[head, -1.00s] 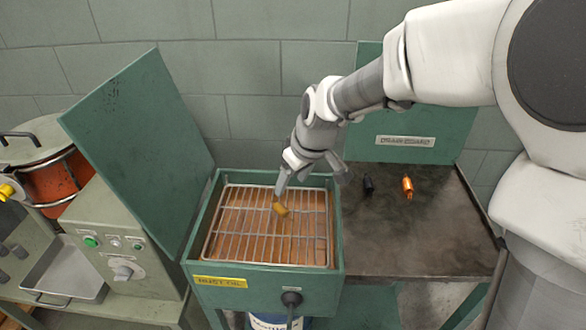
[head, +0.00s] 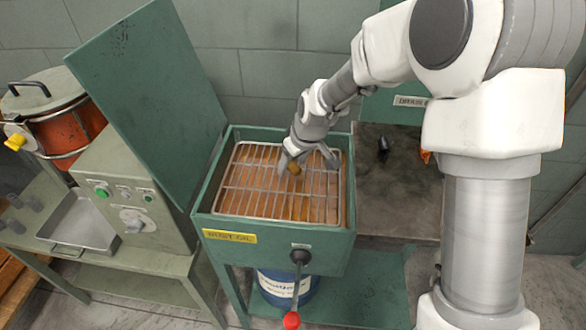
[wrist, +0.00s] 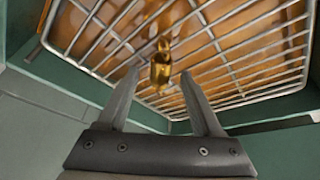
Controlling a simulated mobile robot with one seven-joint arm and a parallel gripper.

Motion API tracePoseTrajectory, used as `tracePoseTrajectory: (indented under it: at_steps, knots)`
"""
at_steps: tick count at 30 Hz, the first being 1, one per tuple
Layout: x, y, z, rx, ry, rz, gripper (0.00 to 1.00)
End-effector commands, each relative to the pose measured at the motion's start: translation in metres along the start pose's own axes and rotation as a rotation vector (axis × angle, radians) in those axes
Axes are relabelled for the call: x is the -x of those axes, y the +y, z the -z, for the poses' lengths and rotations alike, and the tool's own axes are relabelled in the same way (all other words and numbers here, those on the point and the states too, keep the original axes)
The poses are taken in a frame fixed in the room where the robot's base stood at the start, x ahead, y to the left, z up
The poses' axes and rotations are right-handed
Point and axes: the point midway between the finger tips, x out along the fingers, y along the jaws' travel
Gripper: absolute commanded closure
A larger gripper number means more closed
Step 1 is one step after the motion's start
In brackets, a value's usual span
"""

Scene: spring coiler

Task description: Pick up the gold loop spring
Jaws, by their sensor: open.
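The gold loop spring (head: 294,169) is small and lies on the wire rack (head: 238,193) of the green quench box, toward its back. In the wrist view the spring (wrist: 161,70) shows whole, centred between and just beyond the fingertips of my gripper (wrist: 158,78). The fingers look clear of it. Nothing is held.
The green lid (head: 150,95) stands open at the left. The box walls (head: 275,242) surround the rack, with brown oil below. A lever with a red knob (head: 291,320) hangs in front. A dark spring (head: 383,146) and an orange one (head: 425,156) lie on the drain board.

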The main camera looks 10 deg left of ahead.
Motion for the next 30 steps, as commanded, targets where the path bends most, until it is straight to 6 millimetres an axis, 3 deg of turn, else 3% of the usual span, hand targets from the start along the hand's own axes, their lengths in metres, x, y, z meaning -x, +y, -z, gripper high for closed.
tracePoseTrajectory:
  at_steps: [6, 7, 18, 30]
  knots:
    - [-0.0008, 0.0001, 0.0001, 0.0, 0.0, 0.0, 0.33]
    - [-0.0007, 0.0001, 0.0001, 0.0, 0.0, 0.0, 0.37]
    - [-0.0005, 0.0002, 0.0, 0.0, 0.0, 0.0, 1.0]
    - [0.0011, 0.0004, 0.001, 0.0, 0.001, -0.001, 1.0]
